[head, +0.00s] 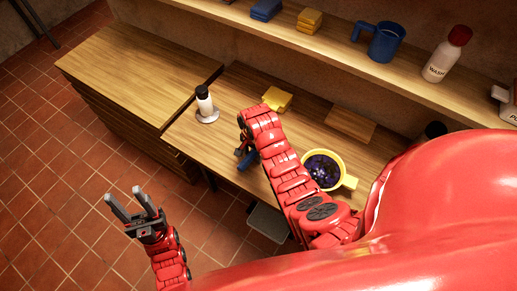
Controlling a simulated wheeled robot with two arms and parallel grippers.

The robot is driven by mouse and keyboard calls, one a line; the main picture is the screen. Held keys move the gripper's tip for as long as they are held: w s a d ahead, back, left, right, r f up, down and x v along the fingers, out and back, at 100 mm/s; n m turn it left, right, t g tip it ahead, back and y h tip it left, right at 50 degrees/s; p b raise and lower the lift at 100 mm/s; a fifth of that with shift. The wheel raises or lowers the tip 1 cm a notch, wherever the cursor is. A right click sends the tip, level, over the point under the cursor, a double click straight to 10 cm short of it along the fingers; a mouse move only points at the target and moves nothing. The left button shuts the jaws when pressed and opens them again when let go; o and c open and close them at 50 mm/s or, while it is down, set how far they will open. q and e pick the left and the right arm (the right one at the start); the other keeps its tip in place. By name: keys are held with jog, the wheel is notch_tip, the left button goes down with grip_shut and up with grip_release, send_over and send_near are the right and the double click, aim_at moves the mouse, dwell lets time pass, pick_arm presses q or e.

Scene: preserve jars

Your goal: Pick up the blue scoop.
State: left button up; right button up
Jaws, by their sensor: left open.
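A small blue piece, seemingly the blue scoop (248,162), shows at the front edge of the worktable, partly hidden by my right arm. My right gripper (242,152) is right beside it, mostly hidden behind its own wrist. I cannot tell whether its fingers are open, or shut on the blue piece. My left gripper (133,208) is open and empty, its fingers pointing up, over the tiled floor left of the worktable and well apart from the blue piece.
On the worktable (226,98) are a black-capped white shaker (204,100), a yellow cloth (277,99), a brown board (351,125) and a yellow pot (337,159) of dark fruit. A shelf (337,42) behind holds a blue jug (385,42) and a red-capped bottle (440,62). The left cabinet top (140,65) is clear.

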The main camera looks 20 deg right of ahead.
aim_at(253, 151)
grip_shut()
jog(key=shift+r, duration=0.2)
dwell(0.3)
jog(key=shift+r+b, duration=0.45)
jog(key=shift+r, duration=0.05)
notch_tip(253, 151, up, 3)
jog(key=shift+w+f+b, duration=0.1)
jog(key=shift+b, duration=0.35)
notch_tip(253, 151, up, 6)
jog(key=p, duration=0.4)
jog(key=shift+f+p, duration=0.25)
jog(key=shift+p, duration=0.05)
jog(key=shift+r, duration=0.3)
jog(key=shift+f, duration=0.1)
